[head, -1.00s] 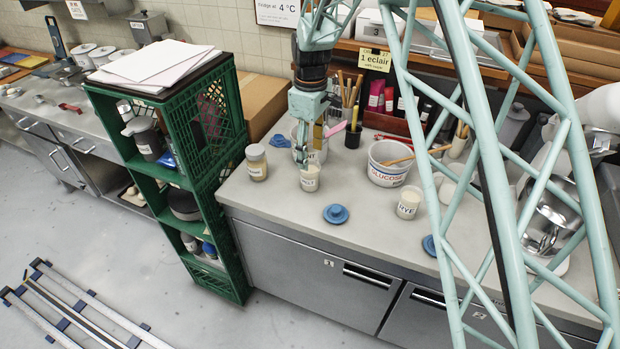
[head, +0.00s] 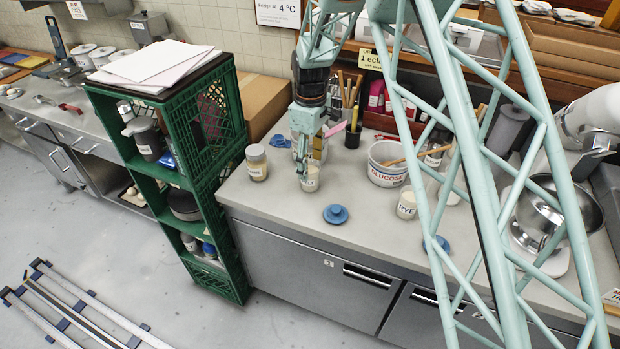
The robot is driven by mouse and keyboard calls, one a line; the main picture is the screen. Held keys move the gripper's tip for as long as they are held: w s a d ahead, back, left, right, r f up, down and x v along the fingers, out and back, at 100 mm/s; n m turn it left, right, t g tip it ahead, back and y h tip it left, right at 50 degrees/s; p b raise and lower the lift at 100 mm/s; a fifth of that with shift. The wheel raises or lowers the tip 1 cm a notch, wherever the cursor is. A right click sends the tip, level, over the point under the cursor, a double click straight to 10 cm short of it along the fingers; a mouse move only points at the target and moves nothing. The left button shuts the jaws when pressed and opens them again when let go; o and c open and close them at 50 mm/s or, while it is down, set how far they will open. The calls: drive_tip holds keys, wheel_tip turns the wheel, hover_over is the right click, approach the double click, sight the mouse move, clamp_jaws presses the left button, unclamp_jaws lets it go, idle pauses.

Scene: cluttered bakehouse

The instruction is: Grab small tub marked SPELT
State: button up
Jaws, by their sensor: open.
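A small pale tub (head: 310,180) stands on the grey counter with my gripper (head: 304,176) down at its rim. Its label is too small and partly covered to read. The gripper is open; I cannot tell whether its fingers straddle the tub's wall or touch it. A similar small tub marked RYE (head: 407,204) stands to the right, partly behind my arm's truss. A lidded jar (head: 257,163) with an unreadable label stands to the left. No label reading SPELT can be made out.
A white GLUCOSE tub (head: 386,171) stands behind and right of the gripper. A blue lid (head: 336,214) lies in front. A green crate stack (head: 165,170) rises at the counter's left end. A mixer bowl (head: 548,212) is at right. The front counter edge has free room.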

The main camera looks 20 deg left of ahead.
sight(310, 171)
drive_tip(key=shift+f, duration=2.05)
drive_tip(key=shift+c, duration=0.7)
drive_tip(key=c, duration=1)
